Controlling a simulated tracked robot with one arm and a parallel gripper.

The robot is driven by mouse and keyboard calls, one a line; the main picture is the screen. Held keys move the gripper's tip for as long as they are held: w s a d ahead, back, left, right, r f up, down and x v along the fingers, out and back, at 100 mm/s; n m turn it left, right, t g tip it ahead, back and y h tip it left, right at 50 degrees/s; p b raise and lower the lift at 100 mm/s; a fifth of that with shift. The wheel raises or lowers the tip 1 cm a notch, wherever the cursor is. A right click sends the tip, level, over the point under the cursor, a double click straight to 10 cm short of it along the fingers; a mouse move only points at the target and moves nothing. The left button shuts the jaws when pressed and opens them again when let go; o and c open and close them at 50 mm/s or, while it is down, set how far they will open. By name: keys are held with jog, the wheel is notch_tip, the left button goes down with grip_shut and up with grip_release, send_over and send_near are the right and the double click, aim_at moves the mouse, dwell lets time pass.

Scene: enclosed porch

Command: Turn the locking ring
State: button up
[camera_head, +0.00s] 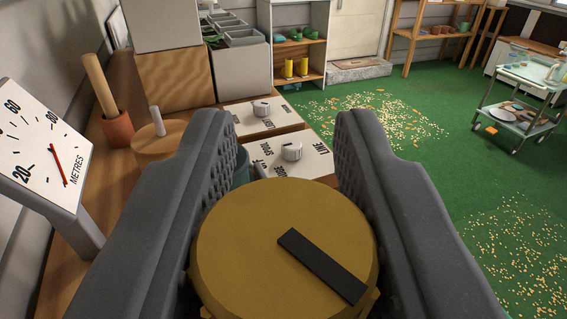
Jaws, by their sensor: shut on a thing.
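The locking ring (245,245) is a large mustard-yellow round piece with a black bar mark across its top, at the bottom centre of the view. The black bar runs from the ring's middle toward its lower right edge. My gripper (270,180) has its two grey ribbed fingers on either side of the ring. The fingers are shut on it, left and right. What lies under the ring is hidden.
A gauge marked METRES (40,150) stands at the left. Beyond the ring are two white boxes with knobs, one nearer (310,165) and one farther (245,118). A trolley (520,100) stands far right on green floor scattered with bits.

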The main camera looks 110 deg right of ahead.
dwell(0.4)
jog(key=o, duration=1)
jog(key=shift+s+a+r+b, duration=0.4)
jog(key=shift+s+a+r, duration=0.4)
jog(key=shift+s, duration=1.75)
jog(key=shift+s+a+r+b, duration=0.35)
jog(key=shift+s+a+r, duration=0.5)
jog(key=shift+s, duration=1.65)
jog(key=shift+s+a+r+b, duration=0.4)
jog(key=shift+s+a+r, duration=0.4)
jog(key=shift+s, duration=1.75)
